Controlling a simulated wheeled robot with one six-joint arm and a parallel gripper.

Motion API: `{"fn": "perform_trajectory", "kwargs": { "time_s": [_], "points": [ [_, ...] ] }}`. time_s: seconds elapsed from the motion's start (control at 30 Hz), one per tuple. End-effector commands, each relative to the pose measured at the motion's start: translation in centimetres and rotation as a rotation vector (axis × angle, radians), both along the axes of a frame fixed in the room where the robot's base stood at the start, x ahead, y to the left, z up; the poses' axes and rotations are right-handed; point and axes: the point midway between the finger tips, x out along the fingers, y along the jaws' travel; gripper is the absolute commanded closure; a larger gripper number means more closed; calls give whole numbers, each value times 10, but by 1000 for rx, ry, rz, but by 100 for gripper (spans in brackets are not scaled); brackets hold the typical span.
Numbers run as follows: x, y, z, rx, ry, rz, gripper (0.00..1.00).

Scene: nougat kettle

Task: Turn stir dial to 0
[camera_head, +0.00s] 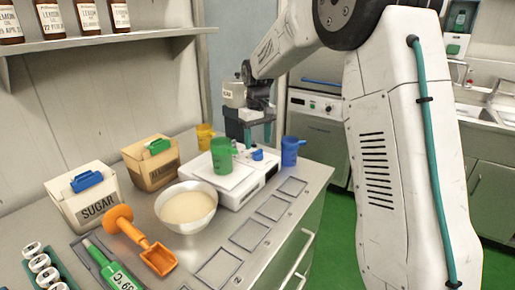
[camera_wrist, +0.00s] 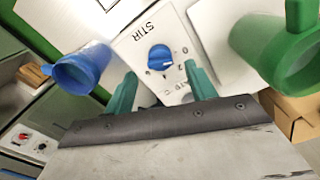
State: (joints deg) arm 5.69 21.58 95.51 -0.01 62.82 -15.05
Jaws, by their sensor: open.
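The stir dial is a round blue knob (camera_wrist: 160,57) on a white panel marked STIR in the wrist view. A small white mark shows on its lower part, and a 0 is printed on the panel to its right. I cannot tell exactly which number the mark meets. My gripper (camera_head: 258,134) is above the dial, pointing down. In the wrist view its two teal fingers (camera_wrist: 161,71) are apart and empty, one on each side of the knob.
A green cup (camera_head: 221,156) stands on the machine's plate, left of the dial. A blue cup (camera_head: 291,151) stands close on the right, and a yellow cup (camera_head: 205,136) behind. A bowl (camera_head: 186,208) is in front. Marked squares on the counter's right side are bare.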

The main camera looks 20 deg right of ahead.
Motion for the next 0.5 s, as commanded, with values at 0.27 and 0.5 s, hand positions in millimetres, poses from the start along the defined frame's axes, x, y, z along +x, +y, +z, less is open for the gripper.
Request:
{"fn": "perform_trajectory", "kwargs": {
  "time_s": [0.27,0.5],
  "points": [
    [0,0,33,0,0,0,44],
    [-1,0,36,0,2,0,44]
  ]
}}
